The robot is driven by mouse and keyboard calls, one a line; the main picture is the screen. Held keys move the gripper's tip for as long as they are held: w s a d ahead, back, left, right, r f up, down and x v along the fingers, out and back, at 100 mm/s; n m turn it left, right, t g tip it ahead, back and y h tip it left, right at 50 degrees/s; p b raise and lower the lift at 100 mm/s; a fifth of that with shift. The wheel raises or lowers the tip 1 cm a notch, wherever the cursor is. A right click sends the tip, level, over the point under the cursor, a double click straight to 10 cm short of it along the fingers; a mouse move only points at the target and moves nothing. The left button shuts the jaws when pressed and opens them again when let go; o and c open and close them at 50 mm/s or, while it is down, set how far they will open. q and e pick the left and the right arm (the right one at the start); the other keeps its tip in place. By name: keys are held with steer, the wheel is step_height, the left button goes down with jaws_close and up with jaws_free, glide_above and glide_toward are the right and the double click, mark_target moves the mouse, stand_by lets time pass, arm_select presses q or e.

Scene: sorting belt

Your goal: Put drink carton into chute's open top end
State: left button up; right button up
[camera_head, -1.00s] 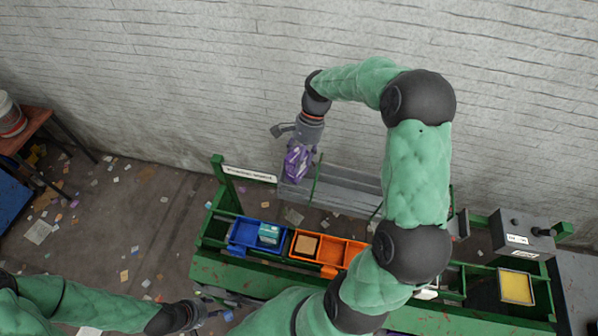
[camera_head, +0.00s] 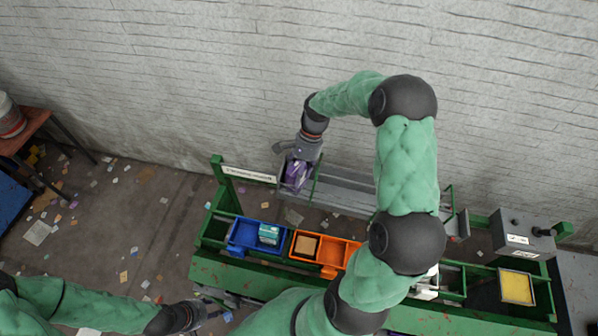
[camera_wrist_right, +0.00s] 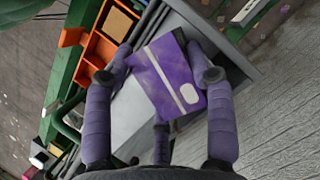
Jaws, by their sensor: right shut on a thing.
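The purple drink carton with a pale stripe (camera_head: 297,174) is between the fingers of my right gripper (camera_head: 299,163). The right wrist view shows the carton (camera_wrist_right: 168,80) tilted, with fingers of the right gripper (camera_wrist_right: 165,70) on both its sides. The long grey metal chute (camera_head: 345,198) runs along the wall behind the green frame. The carton is at the chute's left end, over or just within it; the exact depth is unclear. The chute (camera_wrist_right: 128,115) shows under the carton in the wrist view. My left gripper (camera_head: 207,313) is at the lower left, away from the chute; its fingers are too small to read.
A blue bin (camera_head: 243,236) with a teal-and-white box (camera_head: 268,234) and an orange bin (camera_head: 330,254) with a tan block (camera_head: 306,246) stand in the green frame (camera_head: 225,268). A green post with a white sign (camera_head: 249,175) stands left of the chute. A grey box (camera_head: 520,236) is at right.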

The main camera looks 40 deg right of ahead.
steer(key=shift+s+a+f, duration=0.1)
steer(key=shift+f, duration=0.3)
steer(key=o, duration=0.5)
steer(key=shift+c, duration=0.2)
steer(key=shift+f, duration=0.15)
steer(key=shift+r, duration=0.5)
steer(key=v, duration=1.2)
steer(key=shift+r, duration=0.15)
